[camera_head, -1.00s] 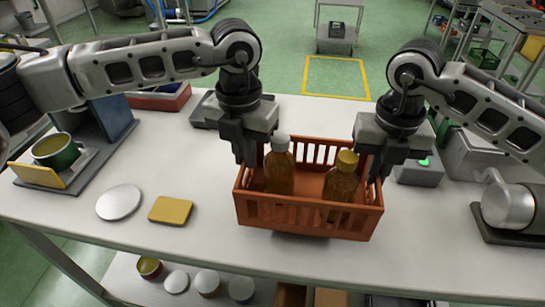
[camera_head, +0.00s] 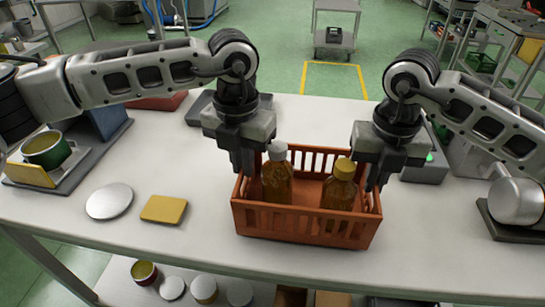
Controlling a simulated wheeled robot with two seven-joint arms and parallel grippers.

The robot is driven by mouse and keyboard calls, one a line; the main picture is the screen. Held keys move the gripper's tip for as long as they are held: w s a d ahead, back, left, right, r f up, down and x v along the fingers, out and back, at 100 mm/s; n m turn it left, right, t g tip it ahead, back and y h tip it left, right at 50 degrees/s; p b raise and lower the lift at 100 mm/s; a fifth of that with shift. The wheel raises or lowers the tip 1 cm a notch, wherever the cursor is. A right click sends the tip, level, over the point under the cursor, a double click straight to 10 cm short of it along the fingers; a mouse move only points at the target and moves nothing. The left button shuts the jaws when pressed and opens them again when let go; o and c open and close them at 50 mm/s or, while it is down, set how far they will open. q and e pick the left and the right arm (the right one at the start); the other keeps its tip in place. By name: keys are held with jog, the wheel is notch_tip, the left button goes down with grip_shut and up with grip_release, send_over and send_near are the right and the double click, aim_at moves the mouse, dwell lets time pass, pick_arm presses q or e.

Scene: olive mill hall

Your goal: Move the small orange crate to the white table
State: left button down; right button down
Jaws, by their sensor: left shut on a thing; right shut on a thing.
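The small orange crate (camera_head: 305,224) has slatted sides and is held just over the near half of the white table (camera_head: 150,237), close above its top; any gap beneath it is hard to judge. Two amber bottles stand in it, one with a white cap (camera_head: 277,180) and one with a yellow cap (camera_head: 339,190). My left gripper (camera_head: 245,168) is shut on the crate's left end wall. My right gripper (camera_head: 378,180) is shut on its right end wall. The fingertips are partly hidden by the crate walls.
Left of the crate lie a yellow block (camera_head: 164,209) and a round white disc (camera_head: 110,201). A green tin (camera_head: 46,149) stands on a grey stand at far left. A metal jug (camera_head: 516,201) is at right. Cans stand on the shelf below.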

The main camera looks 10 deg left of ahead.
pick_arm(q)
jog(key=shift+a+f, duration=0.1)
jog(key=shift+f, duration=0.4)
pick_arm(e)
jog(key=shift+w+d+f, duration=0.1)
jog(key=shift+f, duration=0.35)
pick_arm(q)
jog(key=c, duration=1.5)
grip_release()
jog(key=shift+r, duration=0.1)
pick_arm(e)
jog(key=c, duration=1.6)
grip_release()
pick_arm(q)
jog(key=shift+r, duration=0.1)
jog(key=shift+r, duration=0.25)
pick_arm(e)
jog(key=shift+r, duration=0.25)
pick_arm(q)
notch_tip(320, 180, up, 11)
jog(key=shift+r, duration=0.15)
pick_arm(e)
notch_tip(320, 180, up, 12)
jog(key=shift+f, duration=0.15)
